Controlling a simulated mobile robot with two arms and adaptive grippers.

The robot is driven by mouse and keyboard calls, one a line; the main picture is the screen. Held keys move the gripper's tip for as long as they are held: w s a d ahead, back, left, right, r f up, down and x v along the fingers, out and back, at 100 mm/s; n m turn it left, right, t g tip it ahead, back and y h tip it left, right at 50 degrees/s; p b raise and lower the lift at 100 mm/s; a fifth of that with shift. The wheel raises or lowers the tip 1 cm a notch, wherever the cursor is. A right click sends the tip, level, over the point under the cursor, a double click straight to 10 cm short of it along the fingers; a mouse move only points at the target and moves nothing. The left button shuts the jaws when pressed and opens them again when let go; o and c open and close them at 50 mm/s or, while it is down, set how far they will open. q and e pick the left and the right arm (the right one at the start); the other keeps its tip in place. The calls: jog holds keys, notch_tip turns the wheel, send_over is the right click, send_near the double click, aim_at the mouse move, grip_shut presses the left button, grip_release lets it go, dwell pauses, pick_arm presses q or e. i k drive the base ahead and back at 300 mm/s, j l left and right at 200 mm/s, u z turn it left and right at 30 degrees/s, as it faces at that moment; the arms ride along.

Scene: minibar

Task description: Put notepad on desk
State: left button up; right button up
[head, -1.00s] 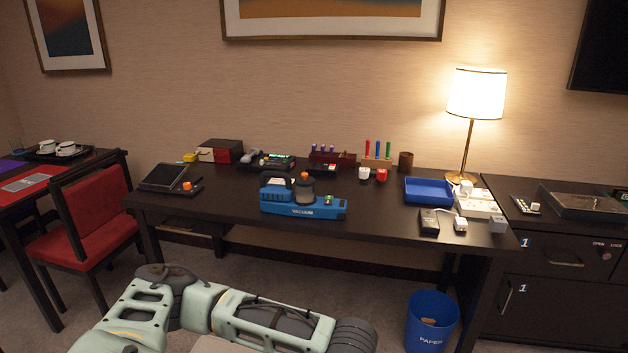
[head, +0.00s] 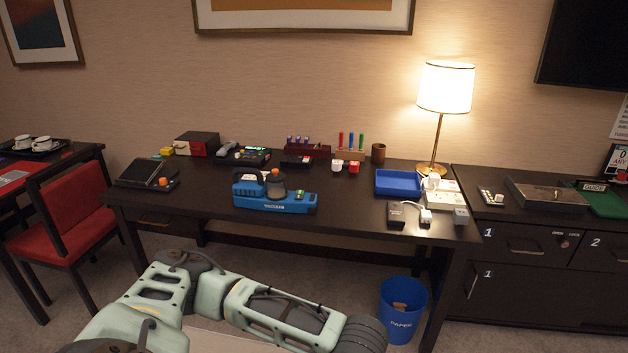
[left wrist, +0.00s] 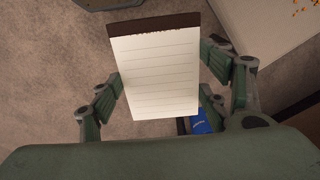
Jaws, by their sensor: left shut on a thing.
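In the left wrist view a notepad (left wrist: 155,75) with white lined pages and a dark brown top band sits between the two fingers of my left gripper (left wrist: 162,85). The left gripper is shut on it by its side edges, above the carpet. In the head view the desk (head: 350,213) is a long dark table against the wall. My left arm reaches in from the lower left below the front of the desk; its gripper and the notepad are not seen there. My right gripper is in neither view.
On the desk stand a blue vacuum (head: 275,193), a blue tray (head: 398,183), a lamp (head: 442,90), white power sockets (head: 445,197) and pen holders. A blue paper bin (head: 402,310) is on the floor. The front middle of the desk is fairly clear. A red chair (head: 75,215) stands left.

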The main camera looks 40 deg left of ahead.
aim_at(351, 213)
jog(key=i+l+z, duration=0.2)
jog(key=i+l, duration=0.45)
jog(key=i+u, duration=0.25)
jog(key=u, duration=0.15)
jog(key=i+u, duration=0.35)
jog(key=i+l+u, duration=0.1)
jog(key=u, duration=0.3)
